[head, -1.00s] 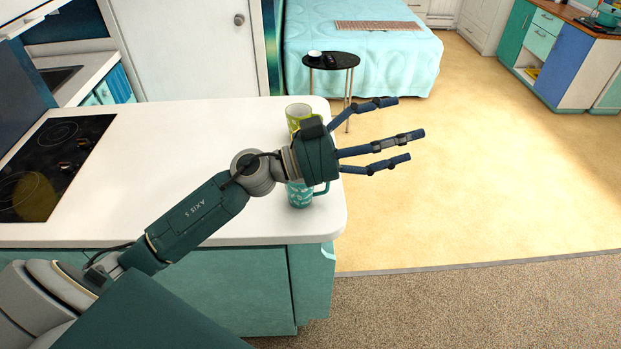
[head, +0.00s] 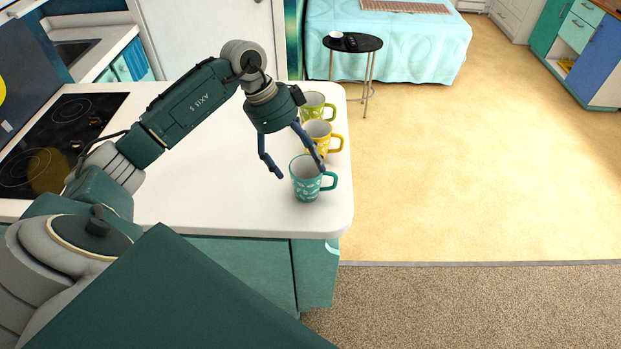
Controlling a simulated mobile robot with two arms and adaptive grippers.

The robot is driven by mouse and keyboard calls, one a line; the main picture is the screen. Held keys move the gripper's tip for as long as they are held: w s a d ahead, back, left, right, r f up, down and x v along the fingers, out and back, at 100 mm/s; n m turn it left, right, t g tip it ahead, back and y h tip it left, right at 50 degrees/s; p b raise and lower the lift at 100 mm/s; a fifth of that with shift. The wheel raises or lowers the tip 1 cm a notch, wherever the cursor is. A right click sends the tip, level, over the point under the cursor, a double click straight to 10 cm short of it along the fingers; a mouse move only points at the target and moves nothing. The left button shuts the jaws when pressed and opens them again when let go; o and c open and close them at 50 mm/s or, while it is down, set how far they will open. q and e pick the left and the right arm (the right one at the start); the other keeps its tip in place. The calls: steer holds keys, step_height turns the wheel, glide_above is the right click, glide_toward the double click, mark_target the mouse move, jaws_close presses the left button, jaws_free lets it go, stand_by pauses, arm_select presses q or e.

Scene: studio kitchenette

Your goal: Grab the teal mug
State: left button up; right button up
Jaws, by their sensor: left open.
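The teal mug (head: 305,184) stands upright near the front right corner of the white counter, its handle pointing right. It has a pale pattern on its side. My left gripper (head: 300,172) is open and points down at the mug from behind and above. One finger is to the left of the mug, and another overlaps its rim at the right. I cannot tell whether a finger touches the mug or reaches inside it. My right gripper is not in view.
A yellow mug (head: 318,140) stands just behind the teal one, and a green mug (head: 315,104) stands behind that. The counter (head: 200,190) is clear to the left, up to the black cooktop (head: 50,140). The counter edge is close on the right.

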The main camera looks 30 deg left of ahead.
mark_target(310, 174)
arm_select(q)
steer(key=shift+w+d+f+p, duration=0.1)
steer(key=shift+d+f+p, duration=0.2)
steer(key=shift+f+p, duration=0.2)
steer(key=p+x, duration=0.1)
steer(key=x, duration=0.2)
steer(key=shift+d+f+p, duration=0.25)
steer(key=shift+p, duration=0.15)
steer(key=shift+d+f, duration=0.1)
steer(key=shift+f, duration=0.3)
steer(key=shift+c, duration=0.5)
steer(key=c, duration=1.3)
